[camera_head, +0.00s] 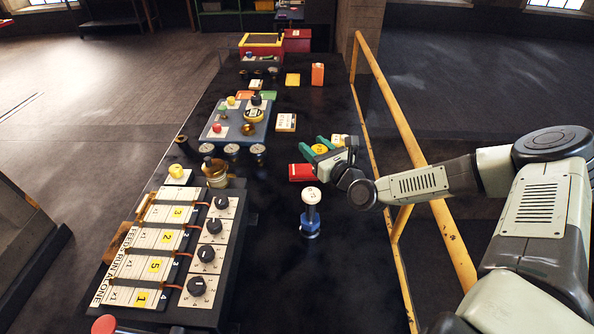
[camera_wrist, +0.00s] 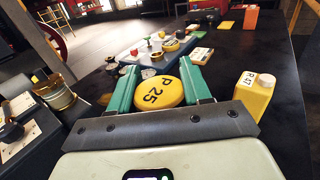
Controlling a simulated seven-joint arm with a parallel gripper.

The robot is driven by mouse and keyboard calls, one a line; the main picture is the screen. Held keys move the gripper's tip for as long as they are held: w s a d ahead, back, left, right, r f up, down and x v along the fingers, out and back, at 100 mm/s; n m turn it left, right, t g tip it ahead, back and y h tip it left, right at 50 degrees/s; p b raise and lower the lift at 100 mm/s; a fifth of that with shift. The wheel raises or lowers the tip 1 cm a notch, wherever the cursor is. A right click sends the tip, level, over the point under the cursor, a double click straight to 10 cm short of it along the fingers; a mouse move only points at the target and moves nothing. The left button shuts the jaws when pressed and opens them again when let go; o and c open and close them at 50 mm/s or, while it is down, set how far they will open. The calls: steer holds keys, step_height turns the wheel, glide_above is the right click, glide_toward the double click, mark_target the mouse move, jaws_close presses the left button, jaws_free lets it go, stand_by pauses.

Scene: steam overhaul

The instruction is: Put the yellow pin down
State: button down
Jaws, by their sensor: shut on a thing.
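My gripper (camera_head: 326,146) is at the middle right of the dark bench in the head view. Its green fingers are shut on the yellow pin (camera_wrist: 155,92), with one finger on each side. The pin's round yellow head is marked "P 25" and faces the wrist camera. In the head view the yellow pin (camera_head: 319,149) shows between the fingers. Its lower part is hidden, and I cannot tell whether it touches the bench. A blue board (camera_head: 233,131) with several coloured knobs lies beyond and left of my gripper.
A yellow container (camera_wrist: 254,95) marked "R 47" stands close right of my gripper. A red block (camera_head: 301,173) and a white-topped blue post (camera_head: 311,212) are nearer. A brass cup (camera_head: 216,175) and numbered panel (camera_head: 155,250) are left. A yellow rail (camera_head: 400,125) edges the right.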

step_height(320, 180, up, 11)
steer(key=w+a+f+m+t+h, duration=0.25)
steer(key=w+a+f, duration=0.2)
steer(key=a, duration=0.55)
steer(key=w+a+r+m+h, duration=0.2)
steer(key=a+r+h, duration=0.2)
steer(key=a+r, duration=0.1)
steer(key=shift+a+f, duration=0.15)
steer(key=shift+f, duration=10.5)
steer(key=shift+f, duration=0.15)
steer(key=c, duration=0.5)
jaws_free()
steer(key=shift+s, duration=0.1)
